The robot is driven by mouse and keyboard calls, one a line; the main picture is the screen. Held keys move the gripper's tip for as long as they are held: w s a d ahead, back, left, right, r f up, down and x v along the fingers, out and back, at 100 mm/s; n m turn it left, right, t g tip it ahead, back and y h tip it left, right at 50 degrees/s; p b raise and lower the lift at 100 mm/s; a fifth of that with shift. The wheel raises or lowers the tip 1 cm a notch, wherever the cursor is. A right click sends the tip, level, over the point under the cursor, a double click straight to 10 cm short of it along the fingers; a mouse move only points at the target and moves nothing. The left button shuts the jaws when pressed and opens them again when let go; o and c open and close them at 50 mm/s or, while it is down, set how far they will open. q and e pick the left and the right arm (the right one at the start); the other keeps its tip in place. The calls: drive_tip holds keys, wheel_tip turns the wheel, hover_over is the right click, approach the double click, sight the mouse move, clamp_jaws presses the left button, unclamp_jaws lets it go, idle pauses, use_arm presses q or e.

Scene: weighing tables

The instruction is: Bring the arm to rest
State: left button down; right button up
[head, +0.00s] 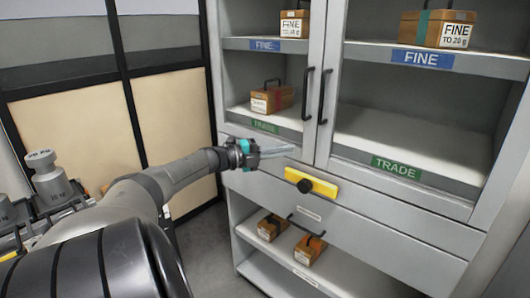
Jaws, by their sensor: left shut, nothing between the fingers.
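My left arm reaches in from the lower left of the head view. Its gripper (278,151) is shut and empty, its fingers pointing right. It is in front of the cabinet (345,190), near the drawer front below the left glass door. Whether the fingertips touch the cabinet, I cannot tell. My right gripper is not in view.
Both cabinet doors look shut, with dark handles (308,97) at the middle. Wooden boxes stand on the shelves, one (271,99) behind the TRADE label. A yellow plate (311,184) with a black knob is on the drawer. Metal weights (52,183) stand at the left.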

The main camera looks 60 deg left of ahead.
use_arm(q)
drive_tip(key=s+a+b, duration=0.1)
drive_tip(key=a, duration=0.1)
drive_tip(key=s+a+b, duration=0.2)
drive_tip(key=shift+a+r, duration=0.15)
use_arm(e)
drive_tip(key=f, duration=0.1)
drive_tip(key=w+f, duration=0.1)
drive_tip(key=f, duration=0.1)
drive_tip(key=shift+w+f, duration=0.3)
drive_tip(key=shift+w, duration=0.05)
